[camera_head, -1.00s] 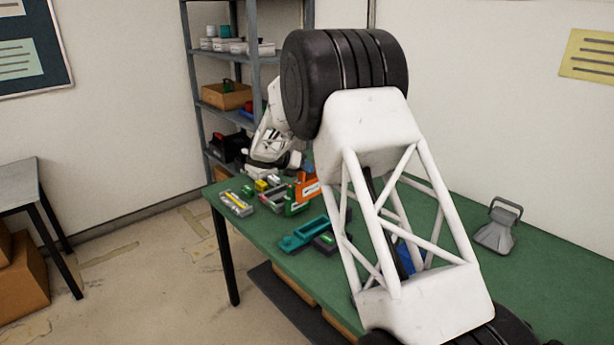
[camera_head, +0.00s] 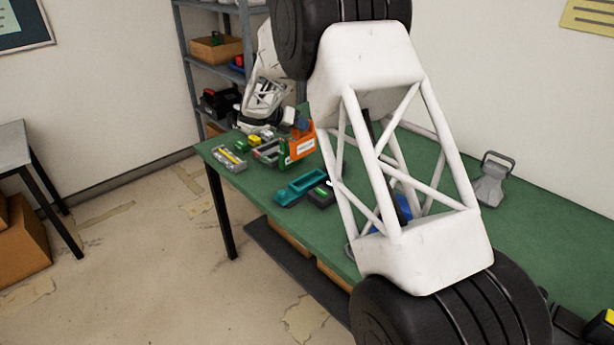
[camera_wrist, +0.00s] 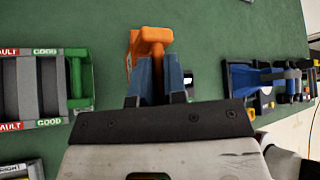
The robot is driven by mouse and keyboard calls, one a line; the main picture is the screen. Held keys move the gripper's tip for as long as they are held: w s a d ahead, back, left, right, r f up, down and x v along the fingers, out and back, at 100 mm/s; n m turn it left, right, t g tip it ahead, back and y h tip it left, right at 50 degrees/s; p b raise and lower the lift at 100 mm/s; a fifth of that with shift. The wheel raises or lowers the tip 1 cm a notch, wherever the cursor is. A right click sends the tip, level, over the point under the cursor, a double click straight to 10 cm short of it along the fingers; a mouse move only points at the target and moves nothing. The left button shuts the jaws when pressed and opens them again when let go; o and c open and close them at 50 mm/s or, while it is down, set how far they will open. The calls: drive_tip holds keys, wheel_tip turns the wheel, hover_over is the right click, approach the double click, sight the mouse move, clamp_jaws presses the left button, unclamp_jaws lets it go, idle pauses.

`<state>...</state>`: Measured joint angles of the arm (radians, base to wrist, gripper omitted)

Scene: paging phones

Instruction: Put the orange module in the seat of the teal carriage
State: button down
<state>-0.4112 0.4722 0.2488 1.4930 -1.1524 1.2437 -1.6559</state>
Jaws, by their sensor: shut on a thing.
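My gripper (camera_wrist: 157,88) has blue fingers shut on the orange module (camera_wrist: 150,40) in the wrist view. The module's upper end sticks out past the fingers; its lower part is hidden between them. In the head view the orange module (camera_head: 299,148) shows a white label, above or beside the grey tray; I cannot tell whether it touches anything. My gripper is small and partly hidden there. The teal carriage (camera_head: 293,191) lies on the green table, nearer than the module, with an open recess on top. I cannot make out the carriage in the wrist view.
A grey tray (camera_wrist: 36,122) with FAULT and GOOD labels lies left in the wrist view, with a green piece (camera_wrist: 80,82). A black rack (camera_wrist: 262,100) holding a blue item is at right. A dark box (camera_head: 321,196) sits beside the carriage. A grey handled object (camera_head: 492,183) stands farther right.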

sight(306, 155)
drive_tip(key=s+d+f, duration=0.1)
drive_tip(key=s+d, duration=0.2)
drive_tip(key=s, duration=0.8)
drive_tip(key=s+d+f, duration=0.1)
drive_tip(key=s+d, duration=0.1)
drive_tip(key=s, duration=0.9)
drive_tip(key=shift+d+f, duration=0.4)
drive_tip(key=w+a, duration=0.1)
drive_tip(key=w, duration=0.4)
drive_tip(key=w+a+f, duration=0.1)
drive_tip(key=w, duration=0.4)
drive_tip(key=w+a, duration=0.2)
drive_tip(key=w, duration=0.3)
drive_tip(key=shift+w+f, duration=0.2)
drive_tip(key=shift+f, duration=0.05)
drive_tip(key=shift+d+f, duration=0.1)
drive_tip(key=shift+f, duration=1.8)
drive_tip(key=c, duration=1.2)
unclamp_jaws()
